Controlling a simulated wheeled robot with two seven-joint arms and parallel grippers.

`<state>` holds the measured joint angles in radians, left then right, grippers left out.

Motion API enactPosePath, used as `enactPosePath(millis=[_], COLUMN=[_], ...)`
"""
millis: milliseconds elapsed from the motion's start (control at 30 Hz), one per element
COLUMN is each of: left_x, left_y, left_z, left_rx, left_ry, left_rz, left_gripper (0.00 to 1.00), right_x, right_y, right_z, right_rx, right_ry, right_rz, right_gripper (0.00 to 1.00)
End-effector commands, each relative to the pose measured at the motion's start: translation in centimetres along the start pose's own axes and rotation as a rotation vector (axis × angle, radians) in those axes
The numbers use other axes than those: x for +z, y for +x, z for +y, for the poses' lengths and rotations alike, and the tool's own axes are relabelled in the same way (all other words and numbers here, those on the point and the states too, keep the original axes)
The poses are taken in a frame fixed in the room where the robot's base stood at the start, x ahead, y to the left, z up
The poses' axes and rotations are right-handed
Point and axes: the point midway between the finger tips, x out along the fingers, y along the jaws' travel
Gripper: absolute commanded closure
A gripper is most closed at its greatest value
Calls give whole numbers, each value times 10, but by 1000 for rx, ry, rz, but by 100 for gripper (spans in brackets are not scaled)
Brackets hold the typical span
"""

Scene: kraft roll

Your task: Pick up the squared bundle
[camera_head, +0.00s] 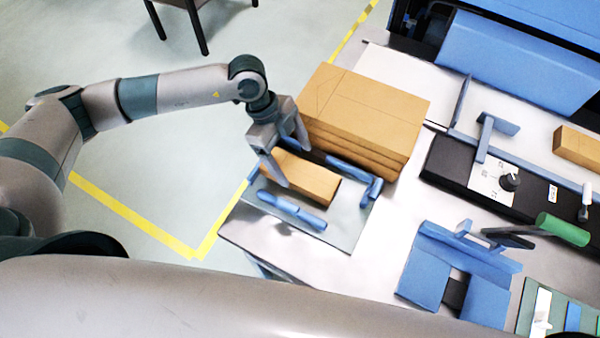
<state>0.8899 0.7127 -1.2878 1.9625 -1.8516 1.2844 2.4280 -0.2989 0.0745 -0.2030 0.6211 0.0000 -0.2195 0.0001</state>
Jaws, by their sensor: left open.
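The squared bundle appears to be the small brown block (312,182) lying on a grey plate (345,232) at the table's left corner, between two blue guide bars. My left gripper (292,166) is open at the block's left end, its fingers pointing down. One finger is on the near side of the block and the other towards the far side. I cannot tell whether the fingers touch it. The fingers and wrist hide part of the block's left end. My right gripper is out of view.
A larger stack of brown sheets (365,110) stands close behind the block. The near blue bar (292,210) and far blue bar (355,178) flank it. To the right are a blue fixture (425,275), a black device (455,165) and a green-handled tool (562,229).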

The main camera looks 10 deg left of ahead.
Motion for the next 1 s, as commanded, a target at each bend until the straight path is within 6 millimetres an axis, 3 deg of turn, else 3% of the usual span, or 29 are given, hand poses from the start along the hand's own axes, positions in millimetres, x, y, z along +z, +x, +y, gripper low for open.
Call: enactPosePath(millis=[267,500,967,1000], left_x=[-5,-3,-3,-3], left_y=[25,49,50,50], left_z=[4,3,3,3], left_rx=[5,2,1,1], left_ry=[0,0,0,0], left_rz=[0,1,1,1], left_gripper=[20,20,20,24], right_x=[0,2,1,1], right_y=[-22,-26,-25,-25], right_z=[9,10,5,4], right_rx=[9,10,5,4], right_ry=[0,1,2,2], right_rz=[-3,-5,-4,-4], right_gripper=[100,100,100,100])
